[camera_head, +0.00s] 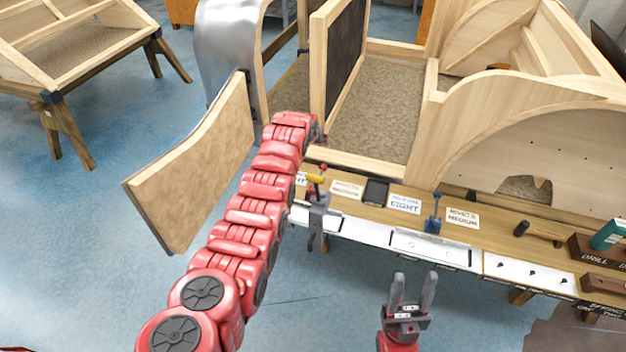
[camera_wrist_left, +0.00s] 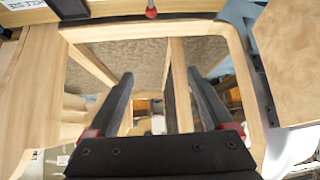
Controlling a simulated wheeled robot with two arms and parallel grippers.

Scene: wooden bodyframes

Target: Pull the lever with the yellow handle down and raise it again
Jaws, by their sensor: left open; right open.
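The lever with the yellow handle (camera_head: 315,178) stands at the bench's front edge in the head view, just right of my left arm. A small red knob shows beside its handle; a red knob (camera_wrist_left: 151,12) also shows at the top edge of the left wrist view. My left gripper (camera_wrist_left: 162,84) is open and empty, its dark fingers spread over the wooden frame. In the head view my red arm mostly hides it, beyond the lever. My right gripper (camera_head: 412,290) is open and empty, in front of the bench with its fingers pointing up.
A blue lever (camera_head: 433,215) stands farther right on the bench (camera_head: 470,240). Labels, a dark tablet (camera_head: 376,192), a hammer (camera_head: 540,234) and tool boxes lie along it. The wooden bodyframe (camera_head: 420,130) rises behind. A wooden door panel (camera_head: 195,170) is left of my arm.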

